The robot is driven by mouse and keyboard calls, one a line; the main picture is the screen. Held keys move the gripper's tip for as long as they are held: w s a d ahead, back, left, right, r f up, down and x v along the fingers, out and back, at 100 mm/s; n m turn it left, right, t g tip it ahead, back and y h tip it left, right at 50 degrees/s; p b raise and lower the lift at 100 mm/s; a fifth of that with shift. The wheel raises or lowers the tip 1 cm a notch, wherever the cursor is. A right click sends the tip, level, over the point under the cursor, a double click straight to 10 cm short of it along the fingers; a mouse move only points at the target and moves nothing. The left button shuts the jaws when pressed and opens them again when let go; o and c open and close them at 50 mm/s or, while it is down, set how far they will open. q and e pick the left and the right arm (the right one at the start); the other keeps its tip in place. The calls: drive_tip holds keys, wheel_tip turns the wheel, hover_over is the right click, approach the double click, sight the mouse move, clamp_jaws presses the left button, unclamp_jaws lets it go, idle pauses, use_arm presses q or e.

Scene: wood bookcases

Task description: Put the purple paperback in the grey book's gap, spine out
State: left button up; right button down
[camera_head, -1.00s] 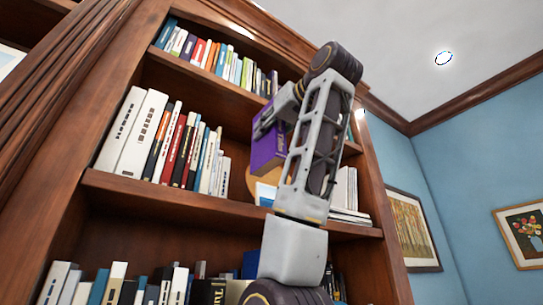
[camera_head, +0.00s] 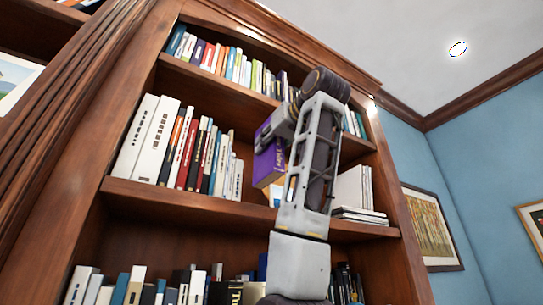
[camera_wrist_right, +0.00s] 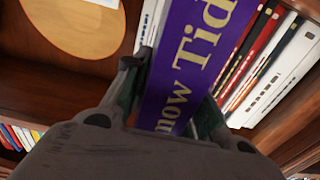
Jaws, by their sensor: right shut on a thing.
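The purple paperback (camera_head: 269,160) is held in my right gripper (camera_head: 277,127), in front of the middle shelf, right of the book row there. It is roughly upright and slightly tilted. In the right wrist view the purple paperback (camera_wrist_right: 195,50) is between the fingers of my right gripper (camera_wrist_right: 172,105), its purple face with large gold letters towards the camera. My arm hides part of the book and the shelf behind it in the head view. I cannot single out the grey book or its gap. My left gripper is not in view.
The middle shelf (camera_head: 170,197) holds a row of white, red, black and blue books (camera_head: 190,150). White books (camera_head: 353,187) stand at its right end. A round wooden thing (camera_wrist_right: 75,22) shows in the wrist view. Full book rows fill the shelves above and below.

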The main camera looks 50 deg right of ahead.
sight(255, 158)
drive_tip(key=shift+f+p+x, duration=0.1)
drive_tip(key=shift+p+x, duration=0.3)
drive_tip(key=shift+x, duration=1.5)
drive_tip(key=shift+f+p+x, duration=0.15)
drive_tip(key=shift+p+x, duration=0.2)
drive_tip(key=shift+x, duration=1.55)
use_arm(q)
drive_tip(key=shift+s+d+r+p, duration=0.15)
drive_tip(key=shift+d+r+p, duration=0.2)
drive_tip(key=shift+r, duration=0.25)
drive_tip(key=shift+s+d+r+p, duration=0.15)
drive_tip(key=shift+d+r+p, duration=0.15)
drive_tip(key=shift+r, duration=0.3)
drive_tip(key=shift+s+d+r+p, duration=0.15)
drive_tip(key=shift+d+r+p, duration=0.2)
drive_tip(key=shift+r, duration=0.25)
use_arm(e)
drive_tip(key=f+x, duration=0.2)
drive_tip(key=x, duration=0.7)
drive_tip(key=shift+w, duration=0.3)
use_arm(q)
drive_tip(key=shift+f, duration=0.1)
use_arm(e)
drive_tip(key=shift+f, duration=0.2)
drive_tip(key=c, duration=1.1)
unclamp_jaws()
